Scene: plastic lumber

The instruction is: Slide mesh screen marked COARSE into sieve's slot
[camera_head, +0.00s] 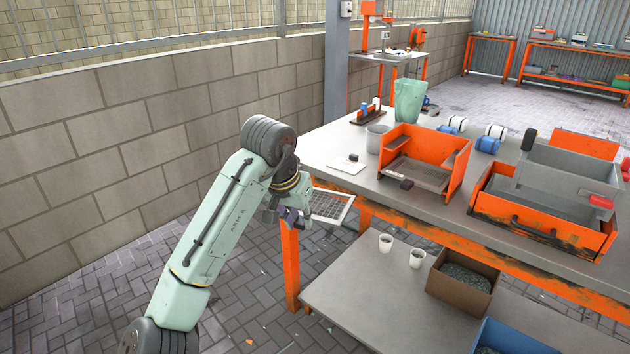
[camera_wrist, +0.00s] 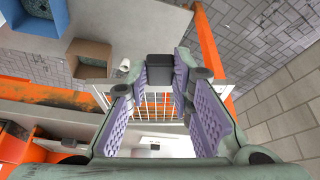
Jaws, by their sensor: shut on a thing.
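A mesh screen (camera_head: 331,207) with a pale frame and grid is in my gripper (camera_head: 294,216), off the near left corner of the workbench. In the wrist view, my gripper (camera_wrist: 160,73) is shut on the screen's dark block-like handle (camera_wrist: 159,67). The grid (camera_wrist: 157,103) shows between the fingers. No COARSE marking is readable. An orange open-fronted box (camera_head: 457,172), likely the sieve, stands on the bench to the right of my gripper, apart from the screen. A grey panel lies inside it, with a small dark block at its front. I cannot make out the slot.
The bench (camera_head: 318,150) also bears a white flat piece (camera_head: 347,165), a grey cup (camera_head: 376,139), a green container (camera_head: 409,101) and a larger orange bin (camera_head: 540,231). Below, a shelf (camera_head: 345,293) holds two white cups and a brown box (camera_head: 463,280). A block wall stands left.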

